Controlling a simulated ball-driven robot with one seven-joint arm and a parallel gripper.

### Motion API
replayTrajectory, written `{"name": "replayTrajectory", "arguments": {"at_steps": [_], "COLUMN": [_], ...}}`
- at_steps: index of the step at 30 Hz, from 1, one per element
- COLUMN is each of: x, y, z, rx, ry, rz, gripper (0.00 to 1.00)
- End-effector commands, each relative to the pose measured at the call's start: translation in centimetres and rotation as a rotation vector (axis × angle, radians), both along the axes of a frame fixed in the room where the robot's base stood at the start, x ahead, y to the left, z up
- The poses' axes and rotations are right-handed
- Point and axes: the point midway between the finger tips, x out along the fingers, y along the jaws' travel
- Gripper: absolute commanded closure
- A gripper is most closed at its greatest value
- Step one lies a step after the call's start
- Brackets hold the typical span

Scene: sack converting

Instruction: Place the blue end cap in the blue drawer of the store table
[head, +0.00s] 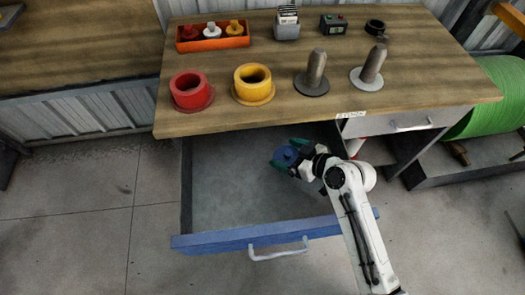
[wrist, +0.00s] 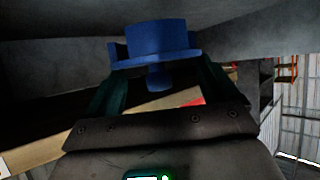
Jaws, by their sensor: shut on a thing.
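The blue end cap (head: 286,156) is held in my gripper (head: 287,160), whose green fingers are shut on it. In the wrist view the blue end cap (wrist: 157,42) sits between the fingertips, with a wide flange and a narrower stub toward the palm. The blue drawer (head: 277,236) of the store table (head: 330,113) is pulled out, and its grey floor looks bare where it shows. My gripper is over the drawer's right half, near the table's front edge. I cannot tell whether the cap touches the drawer floor.
On the table stand a red flanged cup (head: 191,92), a yellow flanged cup (head: 253,85), two spindles on round bases, an orange tray (head: 212,38) of small caps and a card holder (head: 287,23). A shut grey drawer (head: 410,122) is right of my arm. Green roll (head: 497,95) at far right.

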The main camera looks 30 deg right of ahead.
Motion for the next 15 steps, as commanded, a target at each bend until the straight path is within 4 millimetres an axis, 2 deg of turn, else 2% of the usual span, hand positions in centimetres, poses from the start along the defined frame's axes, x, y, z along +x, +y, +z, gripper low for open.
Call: {"name": "replayTrajectory", "arguments": {"at_steps": [1, 6, 15], "x": [1.2, 4.3, 6.7], "y": [0.5, 1.9, 2.9], "z": [-0.5, -2.3, -3.7], "rx": [0.0, 0.001, 0.0], "ry": [-0.001, -0.001, -0.001], "rz": [0.002, 0.0, -0.002], "gripper": [0.42, 0.42, 0.42]}}
